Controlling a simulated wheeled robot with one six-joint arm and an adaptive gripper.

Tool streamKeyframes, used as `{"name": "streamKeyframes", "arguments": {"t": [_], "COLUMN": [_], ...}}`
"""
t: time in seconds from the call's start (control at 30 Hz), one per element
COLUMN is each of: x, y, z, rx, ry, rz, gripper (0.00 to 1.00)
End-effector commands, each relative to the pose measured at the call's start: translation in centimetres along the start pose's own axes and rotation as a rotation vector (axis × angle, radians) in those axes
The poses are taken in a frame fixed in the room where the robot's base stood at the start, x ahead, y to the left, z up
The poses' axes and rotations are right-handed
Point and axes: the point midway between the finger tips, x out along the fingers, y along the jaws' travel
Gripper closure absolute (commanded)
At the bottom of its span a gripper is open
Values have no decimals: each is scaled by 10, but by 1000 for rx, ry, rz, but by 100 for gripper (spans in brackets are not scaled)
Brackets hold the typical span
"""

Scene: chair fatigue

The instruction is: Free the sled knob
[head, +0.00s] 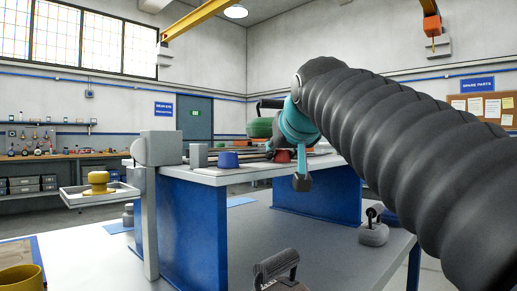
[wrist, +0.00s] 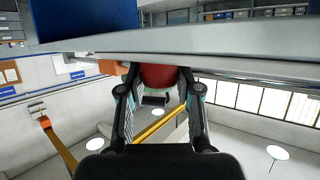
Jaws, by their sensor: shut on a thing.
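A red knob (wrist: 159,77) sits between the two fingers of my gripper (wrist: 160,72) in the wrist view, which is upside down. The fingers are shut on its sides, close to the edge of a pale slab. In the head view the red knob (head: 284,156) shows low on the raised tabletop (head: 245,173), just below my teal wrist. My arm hides most of the gripper there. Whether the red knob is the sled knob, and what it is attached to, I cannot tell.
A blue knob (head: 228,159) and a grey block (head: 198,156) stand left of the red knob. A yellow knob (head: 97,181) sits on a tray (head: 80,201) at the left. Handled weights (head: 374,233) stand on the lower table. A green round thing (head: 259,127) is behind.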

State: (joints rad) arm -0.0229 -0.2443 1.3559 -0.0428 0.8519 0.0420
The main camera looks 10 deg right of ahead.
Motion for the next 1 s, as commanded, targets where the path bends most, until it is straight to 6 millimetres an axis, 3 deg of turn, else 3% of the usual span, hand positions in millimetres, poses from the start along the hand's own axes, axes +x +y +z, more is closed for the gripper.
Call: {"name": "streamKeyframes", "arguments": {"t": [0.67, 1.0], "x": [2, 2], "y": [2, 2], "z": [1, -1], "rx": [-165, -285], "ry": [-1, -2], "rz": [-402, -694], "gripper": [100, 100]}}
